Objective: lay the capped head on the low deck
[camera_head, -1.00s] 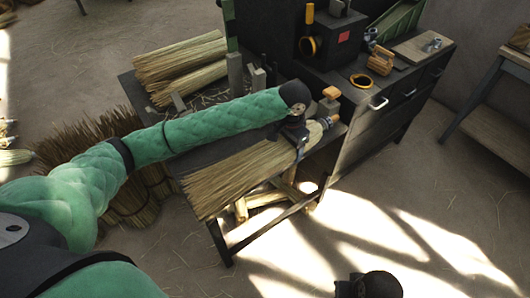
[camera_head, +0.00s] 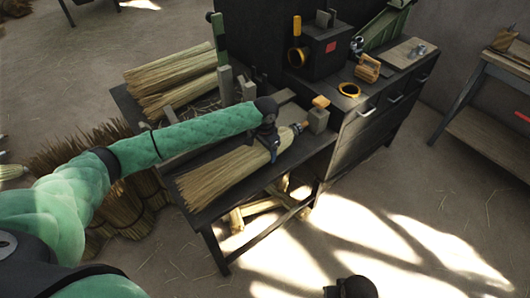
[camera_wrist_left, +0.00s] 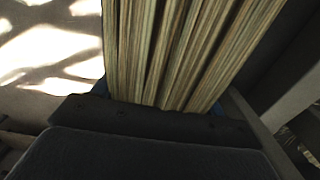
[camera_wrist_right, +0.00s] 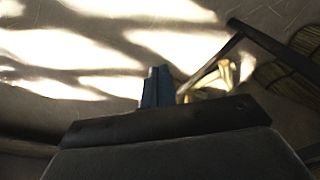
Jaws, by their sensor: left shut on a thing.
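The capped head (camera_head: 225,174) is a bundle of pale straw with a dark cap and an orange-tipped stub at its right end. My left gripper (camera_head: 272,148) is shut around it near the cap. The straw also fills the upper middle of the left wrist view (camera_wrist_left: 180,50). The head lies lengthwise over the low deck (camera_head: 311,152), the dark bench top, close to its front edge. I cannot tell whether it touches the deck. My right gripper (camera_wrist_right: 157,88) has its blue fingertips together, with nothing between them, above the floor and away from the bench.
Straw bundles (camera_head: 172,77) lie at the deck's back left. Upright posts (camera_head: 246,88) and a small block (camera_head: 318,117) stand around the head. A higher cabinet (camera_head: 375,100) with a yellow ring (camera_head: 349,90) adjoins on the right. A brush pile (camera_head: 100,165) stands left of the bench.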

